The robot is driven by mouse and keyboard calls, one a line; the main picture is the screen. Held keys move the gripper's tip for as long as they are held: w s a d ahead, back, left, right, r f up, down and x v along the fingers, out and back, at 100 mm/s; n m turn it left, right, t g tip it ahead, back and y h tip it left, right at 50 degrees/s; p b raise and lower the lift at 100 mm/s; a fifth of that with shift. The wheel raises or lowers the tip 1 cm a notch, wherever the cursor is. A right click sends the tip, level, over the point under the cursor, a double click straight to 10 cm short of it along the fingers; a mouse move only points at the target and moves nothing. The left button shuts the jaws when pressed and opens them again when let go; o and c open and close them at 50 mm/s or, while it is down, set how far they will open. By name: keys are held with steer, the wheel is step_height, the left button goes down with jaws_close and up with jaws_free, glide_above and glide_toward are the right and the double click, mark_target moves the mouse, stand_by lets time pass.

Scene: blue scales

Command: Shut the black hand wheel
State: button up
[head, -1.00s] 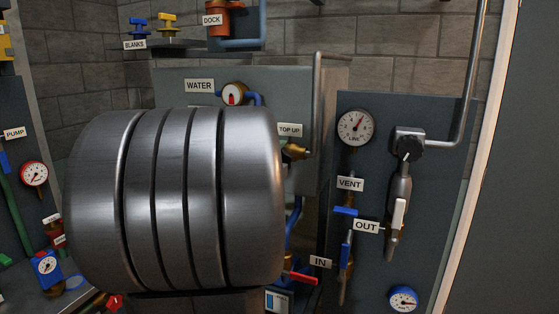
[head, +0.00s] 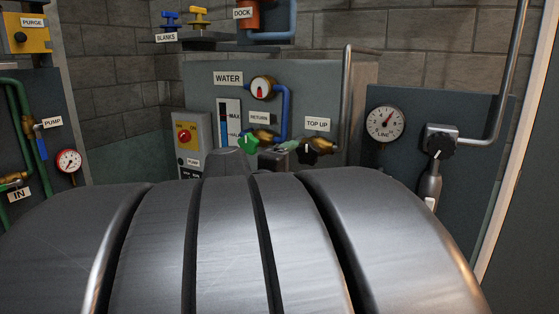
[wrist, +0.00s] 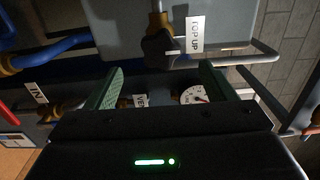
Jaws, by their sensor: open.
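The black hand wheel (head: 307,151) is on a brass valve under the TOP UP sign in the head view. In the wrist view the black wheel (wrist: 158,45) shows beside the TOP UP tag (wrist: 196,33), just past my fingertips and roughly midway between them. My gripper (wrist: 161,68) is open and empty, with a green finger on each side. The fingers look apart from the wheel. In the head view my arm hides most of my gripper; a green piece close left of the wheel may be a fingertip.
A green hand wheel (head: 248,143) sits close left, near the RETURN sign. A blue pipe and the WATER gauge (head: 262,88) are above it. An upright grey pipe (head: 347,100) stands right of the black wheel. The LINE gauge (head: 385,123) is on the right panel.

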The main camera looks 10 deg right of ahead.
mark_target(304, 155)
steer(key=v, duration=0.3)
steer(key=shift+s+a, duration=0.2)
steer(key=shift+s, duration=0.05)
steer(key=shift+d, duration=0.1)
steer(key=x, duration=1.3)
steer(key=shift+w+d, duration=0.2)
steer(key=shift+w, duration=0.15)
steer(key=shift+s+a, duration=0.1)
